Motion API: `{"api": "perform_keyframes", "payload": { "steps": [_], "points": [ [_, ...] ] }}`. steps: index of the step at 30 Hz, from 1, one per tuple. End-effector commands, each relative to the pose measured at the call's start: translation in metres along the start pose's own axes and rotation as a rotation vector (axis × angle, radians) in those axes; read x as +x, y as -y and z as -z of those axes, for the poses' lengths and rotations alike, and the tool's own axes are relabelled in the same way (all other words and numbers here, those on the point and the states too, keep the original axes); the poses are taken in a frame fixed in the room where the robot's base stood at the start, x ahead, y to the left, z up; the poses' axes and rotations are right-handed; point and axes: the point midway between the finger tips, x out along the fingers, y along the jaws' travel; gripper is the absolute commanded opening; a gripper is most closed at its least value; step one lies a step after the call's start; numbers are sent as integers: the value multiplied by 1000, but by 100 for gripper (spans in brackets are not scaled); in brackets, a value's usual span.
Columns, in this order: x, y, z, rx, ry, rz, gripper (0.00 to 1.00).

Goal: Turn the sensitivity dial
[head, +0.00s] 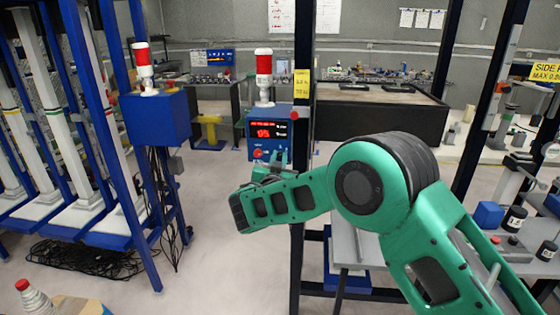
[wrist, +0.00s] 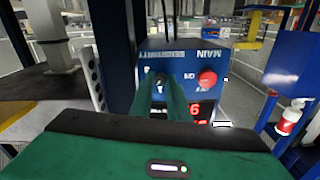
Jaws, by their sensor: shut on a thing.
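The blue control box (head: 256,117) stands on a dark post in the middle of the head view. It has a lit red display (head: 267,130) and a red button (head: 257,153). In the wrist view the box (wrist: 209,59) appears upside down, with the inverted words SENSITIVITY and MAIN and the red button (wrist: 207,77). The sensitivity dial (wrist: 160,81) is a small dark knob with a light mark, partly hidden by my fingers. My gripper (head: 280,157) is at the lower front of the box. In the wrist view my green fingers (wrist: 161,88) are shut on the dial.
A red and white beacon (head: 263,75) tops the box. A yellow label (head: 302,83) is on the post beside it. A blue frame with another blue box (head: 158,118) stands left. A grey table (head: 362,250) is at right. Open floor lies left of the post.

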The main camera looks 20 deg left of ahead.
Motion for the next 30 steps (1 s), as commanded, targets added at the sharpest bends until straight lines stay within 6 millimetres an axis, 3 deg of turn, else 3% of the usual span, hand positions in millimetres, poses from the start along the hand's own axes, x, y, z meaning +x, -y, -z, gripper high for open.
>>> {"api": "perform_keyframes", "payload": {
  "steps": [15,30],
  "points": [
    [0,-1,-2,343,-9,-8,0],
    [-1,-1,-2,410,-12,-9,0]
  ]
}}
